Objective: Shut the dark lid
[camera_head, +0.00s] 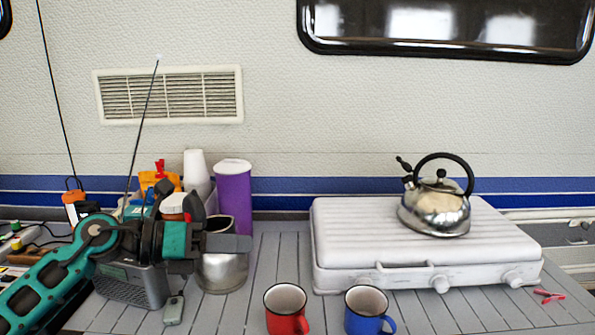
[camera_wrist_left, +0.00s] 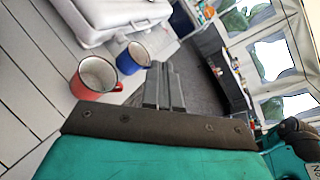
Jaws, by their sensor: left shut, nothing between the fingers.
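A metal canister (camera_head: 224,272) stands on the slatted table in the head view, partly hidden by my left gripper. A dark grey piece (camera_head: 197,207) stands tilted up at the canister's upper left and looks like its dark lid, raised off the opening. How it joins the canister is hidden. My left gripper (camera_head: 243,243) is shut and empty, in front of the canister's upper part and pointing right. I cannot tell whether it touches the canister. The shut fingers also show in the left wrist view (camera_wrist_left: 165,78); the canister and lid do not. My right gripper is not in view.
A red mug (camera_head: 287,312) and a blue mug (camera_head: 366,315) stand at the front. A white stove (camera_head: 350,245) with a kettle (camera_head: 436,210) is on the right. A purple tumbler (camera_head: 234,195) stands behind the canister; a grey radio (camera_head: 135,285) is left of it.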

